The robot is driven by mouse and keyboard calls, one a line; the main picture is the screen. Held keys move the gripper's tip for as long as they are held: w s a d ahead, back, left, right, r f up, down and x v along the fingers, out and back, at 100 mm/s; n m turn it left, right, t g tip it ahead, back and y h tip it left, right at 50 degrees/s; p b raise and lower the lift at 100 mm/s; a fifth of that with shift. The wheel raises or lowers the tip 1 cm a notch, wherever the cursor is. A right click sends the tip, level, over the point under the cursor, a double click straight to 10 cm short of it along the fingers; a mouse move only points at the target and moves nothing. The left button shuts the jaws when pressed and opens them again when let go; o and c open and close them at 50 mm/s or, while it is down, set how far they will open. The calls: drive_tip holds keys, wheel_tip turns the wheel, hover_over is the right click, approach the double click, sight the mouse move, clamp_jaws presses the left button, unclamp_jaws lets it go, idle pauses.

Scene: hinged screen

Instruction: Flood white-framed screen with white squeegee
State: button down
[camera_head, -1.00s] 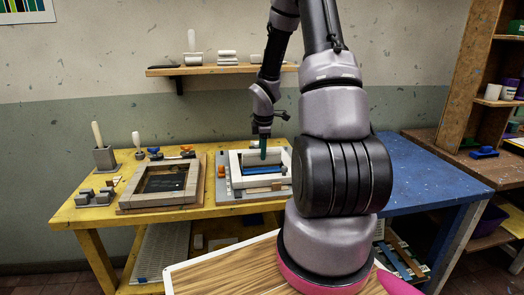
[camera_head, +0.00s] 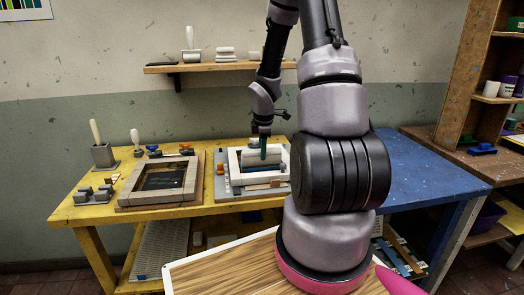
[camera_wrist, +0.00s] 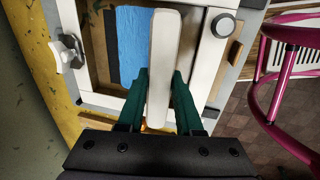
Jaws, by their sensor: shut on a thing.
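The white-framed screen (camera_head: 234,165) lies on a grey base on the yellow table. Its frame also shows in the wrist view (camera_wrist: 207,58), around blue ink (camera_wrist: 137,42) on a brown mesh with a dark strip at the left. My gripper (camera_head: 264,148), with dark green fingers, is over the screen. It is shut on the white squeegee (camera_wrist: 163,50), a long pale bar between the fingers in the wrist view. The squeegee (camera_head: 256,158) is within the frame outline. I cannot tell whether its lower edge touches the mesh.
A wooden-framed screen (camera_head: 128,197) lies to the left, with grey blocks (camera_head: 93,195) and a holder (camera_head: 104,155) beyond it. A white knob (camera_wrist: 70,55) and a round grey knob (camera_wrist: 224,26) stand at the frame's edges. The blue table (camera_head: 420,175) at right is mostly clear.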

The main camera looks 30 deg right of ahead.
drive_tip(key=shift+r, duration=0.1)
drive_tip(key=shift+r, duration=2.4)
